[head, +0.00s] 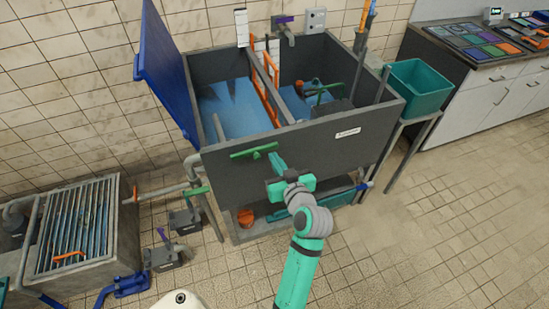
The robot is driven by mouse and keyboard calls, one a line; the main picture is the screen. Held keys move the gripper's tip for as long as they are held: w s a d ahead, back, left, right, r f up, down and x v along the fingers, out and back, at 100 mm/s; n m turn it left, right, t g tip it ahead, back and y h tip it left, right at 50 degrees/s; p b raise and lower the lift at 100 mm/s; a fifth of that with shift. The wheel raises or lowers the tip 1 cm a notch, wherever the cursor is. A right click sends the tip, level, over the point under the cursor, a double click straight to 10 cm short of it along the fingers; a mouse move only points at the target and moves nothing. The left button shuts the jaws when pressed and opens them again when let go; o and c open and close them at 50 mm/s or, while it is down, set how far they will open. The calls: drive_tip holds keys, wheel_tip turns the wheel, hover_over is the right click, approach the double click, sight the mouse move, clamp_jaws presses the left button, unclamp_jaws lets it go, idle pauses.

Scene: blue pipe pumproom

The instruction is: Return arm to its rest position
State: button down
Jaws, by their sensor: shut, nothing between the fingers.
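My teal and grey arm reaches up from the bottom of the head view toward the front of a dark grey tank (352,152). My gripper (277,162) is at the arm's far end, in front of the tank's front wall. It is shut and holds nothing that I can see. A green T-shaped handle (252,151) on the tank front is just left of the gripper. From this angle I cannot tell whether they touch.
A blue lid panel (166,65) stands open at the tank's left. A teal bin (417,88) sits on a stand at right. A grated basin (75,225) and small grey pedal-like units (165,256) are at lower left. The tiled floor at right is clear.

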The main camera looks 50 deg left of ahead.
drive_tip(key=shift+s, duration=0.15)
drive_tip(key=d+f+m+t+h, duration=0.3)
drive_tip(key=d+f+m+t, duration=0.25)
drive_tip(key=d+f, duration=0.5)
drive_tip(key=s+d+f+m+t+h, duration=0.1)
drive_tip(key=s+d+f+m+h, duration=0.15)
drive_tip(key=s+d, duration=0.45)
drive_tip(key=s+d+f+m+t+h, duration=0.1)
drive_tip(key=s+d+m+t+h, duration=0.2)
drive_tip(key=d, duration=0.8)
drive_tip(key=s+d+r+m+h, duration=0.1)
drive_tip(key=s+d+r+h, duration=0.1)
drive_tip(key=s+d, duration=0.3)
drive_tip(key=s+d+r+h, duration=0.3)
drive_tip(key=s+d, duration=0.3)
drive_tip(key=s, duration=0.4)
drive_tip(key=shift+d+r+m, duration=0.3)
drive_tip(key=shift+r+m, duration=0.1)
drive_tip(key=shift+r, duration=0.1)
drive_tip(key=shift+s+h, duration=0.1)
drive_tip(key=shift+h, duration=0.15)
